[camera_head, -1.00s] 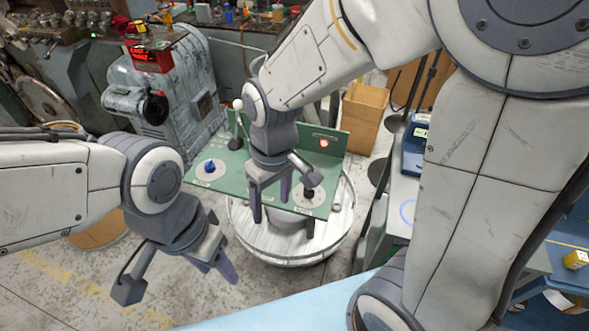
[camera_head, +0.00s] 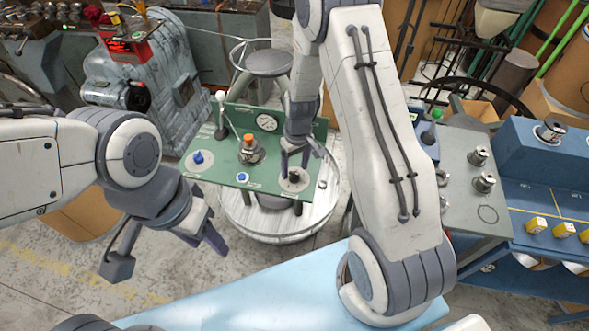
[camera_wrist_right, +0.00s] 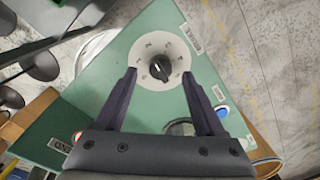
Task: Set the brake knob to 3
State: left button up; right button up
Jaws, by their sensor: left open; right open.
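A black knob (camera_head: 294,178) sits on a round pale dial (camera_head: 303,187) at the right front of the green panel. In the right wrist view the black knob (camera_wrist_right: 159,68) stands in the middle of the dial (camera_wrist_right: 147,52), whose marks are too small to read surely. My right gripper (camera_head: 294,164) is open over this dial. In the wrist view its fingertips (camera_wrist_right: 159,74) are on either side of the knob, with gaps to it. My left gripper (camera_head: 203,237) is open and empty, left of and below the panel.
The green panel (camera_head: 225,160) also carries a blue knob (camera_head: 198,158), an orange-topped part (camera_head: 248,142), a gauge (camera_head: 266,122) and a white-balled lever (camera_head: 220,97). It stands on a round pale base (camera_head: 255,220). A light blue surface (camera_head: 250,292) lies in front.

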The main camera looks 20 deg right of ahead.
aim_at(294, 176)
jog(key=shift+a+f, duration=0.1)
jog(key=shift+f, duration=1.15)
grip_shut()
jog(key=shift+m, duration=1.1)
jog(key=m, duration=0.2)
jog(key=shift+r+m, duration=0.1)
jog(key=shift+m, duration=0.2)
jog(key=m+p, duration=0.2)
jog(key=m, duration=0.2)
jog(key=shift+s+m+t, duration=0.1)
jog(key=shift+m+t, duration=0.2)
jog(key=shift+m, duration=0.1)
